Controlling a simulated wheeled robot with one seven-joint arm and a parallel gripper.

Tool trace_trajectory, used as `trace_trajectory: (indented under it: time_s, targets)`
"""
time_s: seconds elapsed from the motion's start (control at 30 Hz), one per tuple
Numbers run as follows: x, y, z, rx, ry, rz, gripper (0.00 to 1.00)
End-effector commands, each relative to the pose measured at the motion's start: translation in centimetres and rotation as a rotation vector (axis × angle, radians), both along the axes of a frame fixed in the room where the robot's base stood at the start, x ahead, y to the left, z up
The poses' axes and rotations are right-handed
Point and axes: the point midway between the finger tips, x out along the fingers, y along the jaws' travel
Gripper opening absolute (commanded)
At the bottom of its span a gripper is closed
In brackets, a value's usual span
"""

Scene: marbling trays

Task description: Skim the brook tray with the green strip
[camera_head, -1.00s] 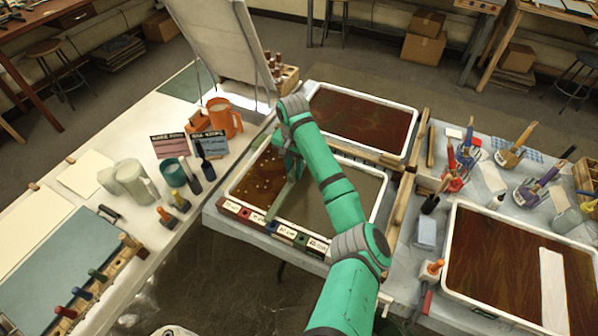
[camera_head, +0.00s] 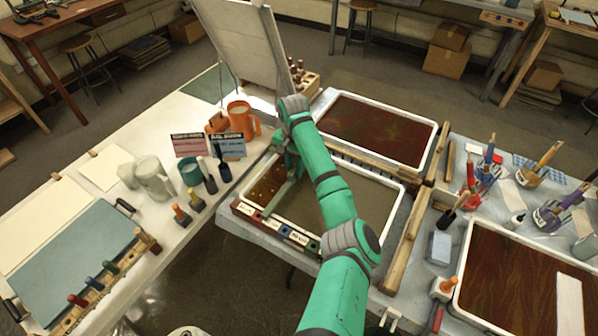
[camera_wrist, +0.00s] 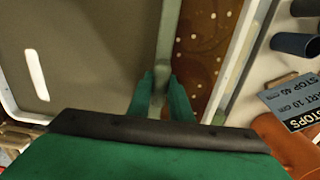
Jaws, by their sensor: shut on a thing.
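My gripper (camera_head: 292,172) is shut on the pale green strip (camera_head: 281,196), which also shows between the fingers (camera_wrist: 161,92) in the wrist view. The strip (camera_wrist: 165,45) stands in the near middle tray, lying across it. To its left in the head view the liquid (camera_head: 268,186) is brown with pale specks; to its right it is plain grey-olive (camera_head: 345,205). The white rim (camera_wrist: 238,55) of this tray runs beside the brown band in the wrist view. I cannot read the tray's name. The strip's lower edge is hidden.
A second brown tray (camera_head: 434,140) lies behind, and another (camera_head: 462,255) at the right with a white strip on it. Wooden rails (camera_head: 408,240) run between them.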

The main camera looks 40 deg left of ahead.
Motion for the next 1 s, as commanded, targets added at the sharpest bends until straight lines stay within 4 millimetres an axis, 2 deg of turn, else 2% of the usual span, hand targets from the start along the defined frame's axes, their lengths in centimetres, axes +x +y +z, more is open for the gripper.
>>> trace_trajectory:
  time_s: [1.0]
  targets:
    - [-1.4, 6.0, 0.0, 0.001, 0.0, 0.0, 0.01]
